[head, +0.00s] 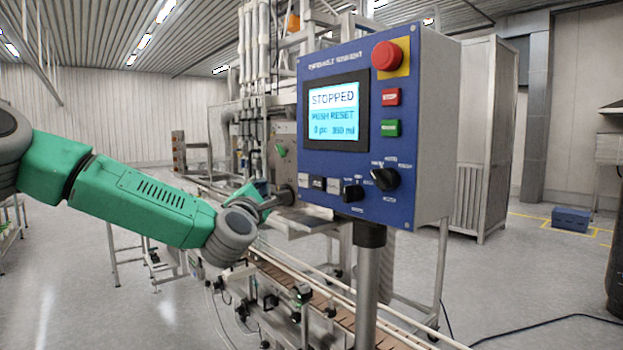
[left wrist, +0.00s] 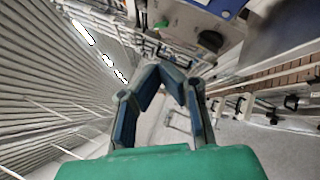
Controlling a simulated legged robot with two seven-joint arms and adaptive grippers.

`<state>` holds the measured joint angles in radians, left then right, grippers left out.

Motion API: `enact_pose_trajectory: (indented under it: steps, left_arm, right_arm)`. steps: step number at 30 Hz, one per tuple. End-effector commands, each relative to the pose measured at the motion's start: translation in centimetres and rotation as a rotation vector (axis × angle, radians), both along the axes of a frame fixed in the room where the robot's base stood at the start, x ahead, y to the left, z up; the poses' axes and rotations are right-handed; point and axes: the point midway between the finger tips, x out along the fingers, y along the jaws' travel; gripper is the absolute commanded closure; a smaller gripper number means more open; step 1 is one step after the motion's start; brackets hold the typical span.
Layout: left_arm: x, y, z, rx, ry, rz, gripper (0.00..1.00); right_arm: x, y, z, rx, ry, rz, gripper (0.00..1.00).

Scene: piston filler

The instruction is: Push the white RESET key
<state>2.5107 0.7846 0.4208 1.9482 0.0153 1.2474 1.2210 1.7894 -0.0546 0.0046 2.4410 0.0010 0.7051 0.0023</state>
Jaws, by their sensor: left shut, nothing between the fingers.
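The blue control panel (head: 345,70) stands on a post, and its screen (head: 334,112) reads STOPPED and PUSH RESET. My left gripper (head: 264,186) is left of the panel's lower left edge, apart from the keys. In the left wrist view its fingers (left wrist: 166,70) are shut with nothing between them. A blue panel corner (left wrist: 225,5) shows at the top there. My right gripper is out of view.
The panel also carries a red mushroom button (head: 386,55), a red key (head: 391,97), a green key (head: 391,128) and two black knobs (head: 352,193) (head: 385,179). Filler machinery and a conveyor (head: 330,305) lie behind and below. Open floor lies at the right.

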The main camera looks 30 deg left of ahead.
Motion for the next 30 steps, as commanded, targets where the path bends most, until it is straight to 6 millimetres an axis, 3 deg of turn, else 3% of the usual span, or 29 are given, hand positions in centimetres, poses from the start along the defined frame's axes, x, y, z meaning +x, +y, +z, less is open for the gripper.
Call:
enact_pose_trajectory:
  steps: [13, 26, 30]
  left_arm:
    - [0.5, -0.3, 0.0, 0.002, 0.0, 0.0, 1.0]
    - [5.7, -2.7, 0.1, 0.005, 0.0, -0.002, 1.0]
    - [7.0, -3.0, -0.1, 0.001, 0.0, -0.001, 1.0]
  right_arm:
    - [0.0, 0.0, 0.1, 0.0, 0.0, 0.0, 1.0]
    - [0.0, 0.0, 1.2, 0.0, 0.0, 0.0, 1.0]
    - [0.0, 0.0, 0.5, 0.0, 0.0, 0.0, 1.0]
